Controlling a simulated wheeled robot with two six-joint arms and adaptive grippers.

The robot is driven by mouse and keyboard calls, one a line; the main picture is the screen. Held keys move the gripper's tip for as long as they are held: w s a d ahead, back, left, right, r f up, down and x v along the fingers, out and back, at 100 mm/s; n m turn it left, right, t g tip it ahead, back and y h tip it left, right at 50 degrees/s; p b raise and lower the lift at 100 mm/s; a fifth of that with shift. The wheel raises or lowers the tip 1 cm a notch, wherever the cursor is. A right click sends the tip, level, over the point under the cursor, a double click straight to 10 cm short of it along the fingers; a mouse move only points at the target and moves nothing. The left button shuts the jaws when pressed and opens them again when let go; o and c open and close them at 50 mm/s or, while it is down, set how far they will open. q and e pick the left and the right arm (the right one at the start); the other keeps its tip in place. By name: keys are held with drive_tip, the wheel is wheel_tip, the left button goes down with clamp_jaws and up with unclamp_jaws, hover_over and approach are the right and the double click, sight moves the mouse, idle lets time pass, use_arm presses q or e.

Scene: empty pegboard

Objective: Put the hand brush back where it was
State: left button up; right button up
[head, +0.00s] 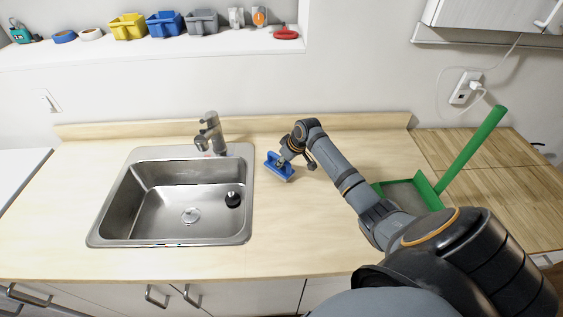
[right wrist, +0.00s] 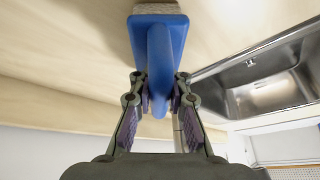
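The hand brush (head: 279,167) is blue with pale bristles. In the head view it is at the counter just right of the sink. My right gripper (head: 297,154) is at its handle, reaching in from the right. In the right wrist view the blue brush (right wrist: 158,38) points away from me, with pale bristles at the top edge. The fingers of my right gripper (right wrist: 160,92) close on both sides of its handle. I cannot tell whether the bristles touch the counter. My left gripper is not in view.
A steel sink (head: 124,212) with a faucet (head: 212,132) is left of the brush. A green dustpan (head: 424,187) lies at the right, partly behind my right arm. A wall shelf (head: 150,50) holds several bins and small items. The counter's left front is clear.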

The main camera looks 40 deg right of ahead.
drive_tip(key=o, duration=0.5)
drive_tip(key=shift+c, duration=0.2)
drive_tip(key=shift+r, duration=0.2)
drive_tip(key=shift+s+d+r, duration=0.1)
drive_tip(key=shift+d+r, duration=0.05)
drive_tip(key=shift+r, duration=0.2)
drive_tip(key=b+v, duration=0.2)
drive_tip(key=v, duration=0.9)
drive_tip(key=shift+s, duration=0.15)
drive_tip(key=shift+r, duration=0.1)
